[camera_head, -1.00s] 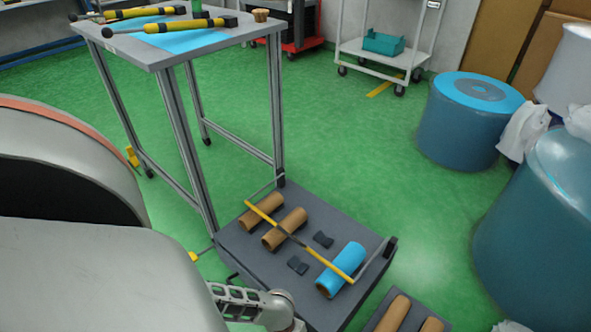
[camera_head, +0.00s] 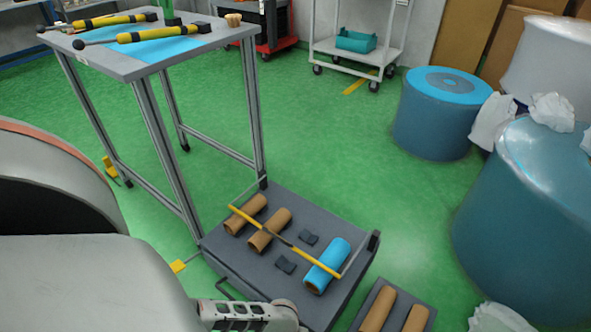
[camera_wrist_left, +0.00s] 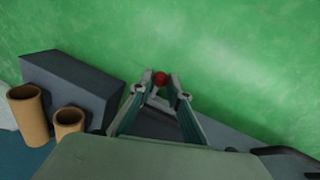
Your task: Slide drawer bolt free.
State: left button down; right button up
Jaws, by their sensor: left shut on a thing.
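A red knob (camera_wrist_left: 160,79), seemingly the bolt's end, sits between the fingertips of my left gripper (camera_wrist_left: 161,88) in the left wrist view. The gripper is shut on it. The rest of the bolt is hidden. A dark grey low unit (camera_head: 222,252) stands on the floor in the head view, with cardboard rolls (camera_head: 268,231), a blue roll (camera_head: 326,266) and a yellow-black bar (camera_head: 246,217) on top. A slotted metal part of my left arm lies against its near side at the bottom. My right gripper is not in view.
A tall table (camera_head: 115,62) with yellow-handled tools (camera_head: 157,34) stands behind the low unit. A second low tray (camera_head: 384,288) with rolls is at its right. Blue drums (camera_head: 428,125) stand at the right. Green floor (camera_head: 320,140) is free between.

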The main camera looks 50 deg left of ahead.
pick_arm(q)
jog(key=c, duration=1.9)
grip_release()
jog(key=shift+s+d, duration=0.1)
jog(key=shift+d, duration=0.3)
jog(key=shift+a, duration=0.1)
notch_tip(320, 180, up, 12)
jog(key=a, duration=0.2)
jog(key=shift+s+f, duration=0.15)
jog(key=shift+s, duration=0.3)
